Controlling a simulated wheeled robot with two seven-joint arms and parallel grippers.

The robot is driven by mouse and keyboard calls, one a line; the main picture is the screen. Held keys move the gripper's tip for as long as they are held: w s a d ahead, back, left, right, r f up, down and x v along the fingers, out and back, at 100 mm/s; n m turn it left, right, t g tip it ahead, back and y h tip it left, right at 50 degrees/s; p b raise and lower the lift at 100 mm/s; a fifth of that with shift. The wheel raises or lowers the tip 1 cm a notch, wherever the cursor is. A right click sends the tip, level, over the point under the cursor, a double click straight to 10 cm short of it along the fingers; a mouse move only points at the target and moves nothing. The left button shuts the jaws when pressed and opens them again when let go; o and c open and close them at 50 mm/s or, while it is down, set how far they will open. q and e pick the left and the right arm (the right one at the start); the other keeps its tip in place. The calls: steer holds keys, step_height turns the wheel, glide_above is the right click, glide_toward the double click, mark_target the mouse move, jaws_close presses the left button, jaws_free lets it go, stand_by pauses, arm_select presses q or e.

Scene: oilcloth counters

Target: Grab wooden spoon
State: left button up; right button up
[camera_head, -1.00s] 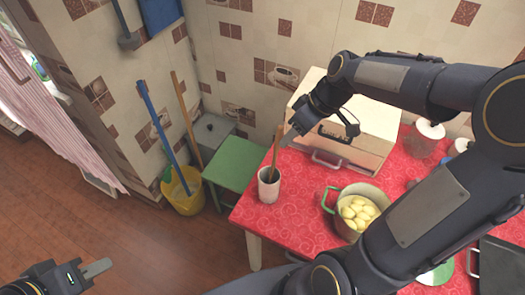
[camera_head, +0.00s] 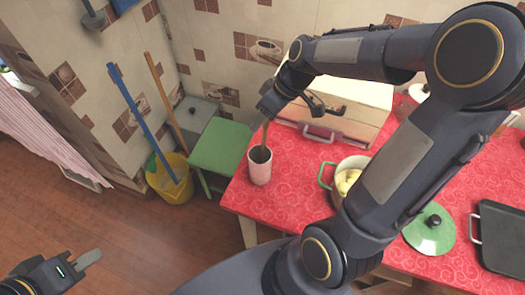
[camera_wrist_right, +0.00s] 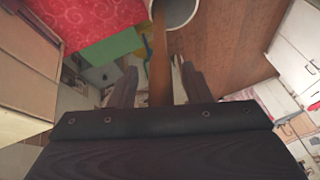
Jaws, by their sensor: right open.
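The wooden spoon (camera_head: 265,136) stands upright in a white cup (camera_head: 260,168) near the left end of the red table. My right gripper (camera_head: 268,112) is at the top of the spoon, above the cup. In the right wrist view, the spoon's handle (camera_wrist_right: 160,65) runs between the two open fingers (camera_wrist_right: 157,88), with a gap on each side; the cup's rim (camera_wrist_right: 178,12) shows beyond. The spoon's lower end is hidden in the cup. My left gripper (camera_head: 88,260) is at the lower left, over the floor and far from the spoon; its opening is unclear.
A wooden bread box (camera_head: 345,105) stands behind the cup. A pot with pale yellow pieces (camera_head: 347,182), partly hidden by my right arm, is to the right, with a green lid (camera_head: 430,232). A green stool (camera_head: 220,146) and yellow bucket (camera_head: 170,180) stand left of the table.

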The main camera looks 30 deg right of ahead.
steer(key=shift+r, duration=0.1)
jaws_close()
stand_by(0.3)
